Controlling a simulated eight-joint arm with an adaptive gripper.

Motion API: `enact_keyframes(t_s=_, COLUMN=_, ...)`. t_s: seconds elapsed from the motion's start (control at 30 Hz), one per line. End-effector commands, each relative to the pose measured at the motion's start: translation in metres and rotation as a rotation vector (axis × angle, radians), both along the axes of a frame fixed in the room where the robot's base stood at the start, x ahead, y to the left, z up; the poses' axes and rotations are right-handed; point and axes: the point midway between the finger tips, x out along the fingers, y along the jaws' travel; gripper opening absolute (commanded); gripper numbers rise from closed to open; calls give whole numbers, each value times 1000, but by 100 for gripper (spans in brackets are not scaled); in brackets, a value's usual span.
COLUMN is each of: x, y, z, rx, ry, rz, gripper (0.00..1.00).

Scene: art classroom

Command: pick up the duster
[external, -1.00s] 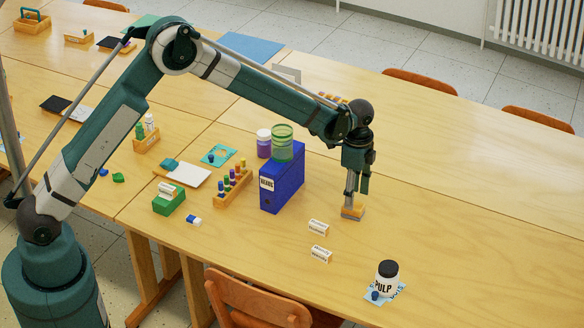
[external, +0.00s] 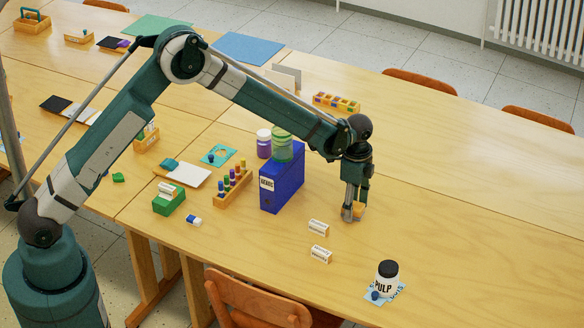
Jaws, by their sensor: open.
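The duster (external: 358,209) is a small block with an orange-tan top, lying on the wooden table to the right of the blue binder. My gripper (external: 351,214) points straight down at it, with its fingers low at the duster and close to the tabletop. The fingers hide much of the duster. The jaws are open, and a finger shows at the duster's left side. I cannot tell whether the fingers touch it.
The blue binder (external: 282,185) stands upright left of my gripper, with a green jar (external: 283,146) behind its top. Two small white cards (external: 319,241) stand in front. A white PULP jar (external: 387,280) is at front right. The table's right side is clear.

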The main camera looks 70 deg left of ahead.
Motion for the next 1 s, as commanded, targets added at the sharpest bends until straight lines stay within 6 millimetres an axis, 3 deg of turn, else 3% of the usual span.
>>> enact_keyframes(t_s=0.27, x=0, y=0, z=0, rx=0, ry=0, rz=0, gripper=46)
enact_keyframes(t_s=0.5, x=0, y=0, z=0, rx=0, ry=0, rz=0, gripper=17)
enact_keyframes(t_s=1.0, x=0, y=0, z=9, rx=0, ry=0, rz=0, gripper=16)
